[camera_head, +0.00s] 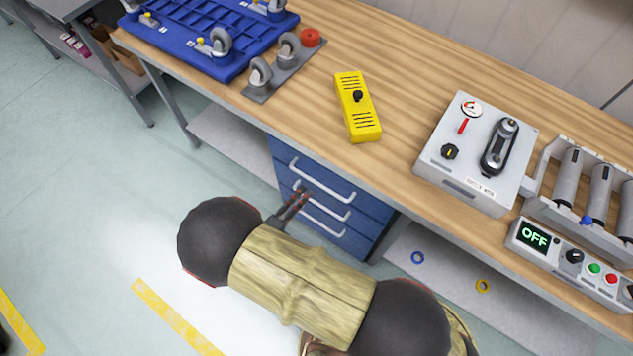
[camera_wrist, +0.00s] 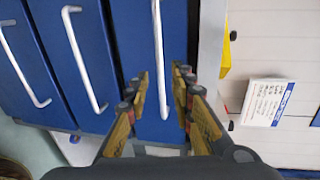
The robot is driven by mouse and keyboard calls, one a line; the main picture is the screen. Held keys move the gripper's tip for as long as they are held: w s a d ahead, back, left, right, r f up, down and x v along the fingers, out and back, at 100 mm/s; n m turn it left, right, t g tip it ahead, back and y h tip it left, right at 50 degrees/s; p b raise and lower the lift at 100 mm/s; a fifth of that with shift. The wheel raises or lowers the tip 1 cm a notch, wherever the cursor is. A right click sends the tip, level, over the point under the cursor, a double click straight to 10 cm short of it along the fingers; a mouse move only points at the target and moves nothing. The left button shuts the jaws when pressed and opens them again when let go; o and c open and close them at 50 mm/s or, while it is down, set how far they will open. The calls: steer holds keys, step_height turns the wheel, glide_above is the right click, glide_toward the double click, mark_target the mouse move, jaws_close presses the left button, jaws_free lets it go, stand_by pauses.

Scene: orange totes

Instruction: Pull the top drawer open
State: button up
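The blue drawer unit (camera_head: 283,151) stands under the wooden bench, with several drawers stacked and white bar handles. The drawers look shut. The top drawer's handle (camera_head: 322,181) is nearest the bench top. My gripper (camera_head: 300,195) is in front of the upper drawers, near the left part of the handles. In the wrist view the drawers are turned sideways, and the top handle (camera_wrist: 158,45) runs between the two fingers of my open gripper (camera_wrist: 161,72). A finger stands on each side of it in the picture. I cannot tell whether they touch it.
On the bench (camera_head: 400,90) are a yellow box (camera_head: 357,106), a grey gauge box (camera_head: 470,185) and a blue tray (camera_head: 185,35) with casters. A control box reading OFF (camera_head: 534,238) is at the right. The floor in front of the drawers is clear.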

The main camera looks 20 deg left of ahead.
mark_target(316, 182)
steer(key=b+x, duration=0.2)
steer(key=x, duration=0.5)
steer(key=shift+w+d, duration=0.15)
steer(key=shift+w, duration=0.25)
steer(key=shift+c, duration=1.2)
jaws_close()
steer(key=shift+f, duration=0.1)
